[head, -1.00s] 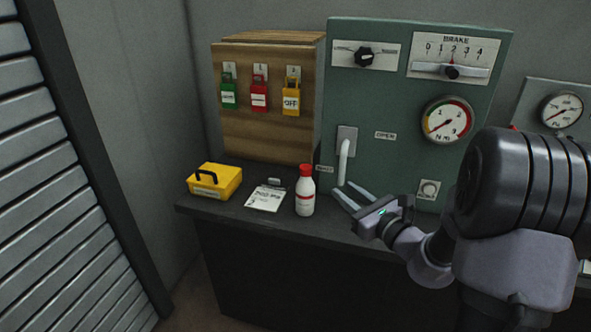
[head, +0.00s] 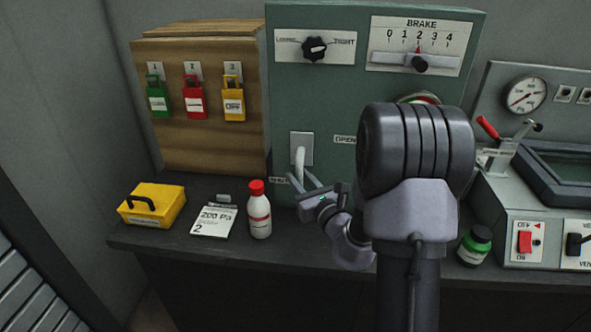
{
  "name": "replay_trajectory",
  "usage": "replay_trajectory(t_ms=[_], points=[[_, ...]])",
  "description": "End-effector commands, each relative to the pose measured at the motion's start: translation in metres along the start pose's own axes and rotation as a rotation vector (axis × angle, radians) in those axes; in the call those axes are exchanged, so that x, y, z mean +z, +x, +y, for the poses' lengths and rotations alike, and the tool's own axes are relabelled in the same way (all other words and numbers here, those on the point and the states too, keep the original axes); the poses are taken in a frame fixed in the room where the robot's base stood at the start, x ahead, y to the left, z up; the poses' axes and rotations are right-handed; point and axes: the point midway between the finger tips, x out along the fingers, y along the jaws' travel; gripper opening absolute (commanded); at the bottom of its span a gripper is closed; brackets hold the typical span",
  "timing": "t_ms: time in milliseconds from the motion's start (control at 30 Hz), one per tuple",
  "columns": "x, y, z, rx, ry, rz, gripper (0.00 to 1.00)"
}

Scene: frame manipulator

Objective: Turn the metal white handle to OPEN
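The metal white handle (head: 300,160) sits on a pale plate (head: 307,142) on the front of the green panel (head: 290,93) and points downward. The OPEN label (head: 345,139) is to its right, partly covered by my arm. Another small label (head: 279,181) is at its lower left and cannot be read. My gripper (head: 299,174) is open, its two fingers pointing up at the handle's lower end. The fingertips appear on either side of it in the picture; I cannot tell whether they touch it.
A white bottle with a red cap (head: 259,212), a paper note (head: 213,221) and a yellow box (head: 152,204) stand on the dark bench left of my gripper. A wooden board with several padlocks (head: 194,104) is behind them. A green-capped jar (head: 475,245) is at the right.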

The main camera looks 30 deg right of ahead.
Motion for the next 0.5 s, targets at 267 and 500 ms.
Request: replay_trajectory(t_ms=[267, 500], points=[[0.0001, 0.0001, 0.0009, -0.002, 0.000, 0.000, 0.28], [0.0001, 0.0001, 0.0010, -0.001, 0.000, 0.000, 0.00]])
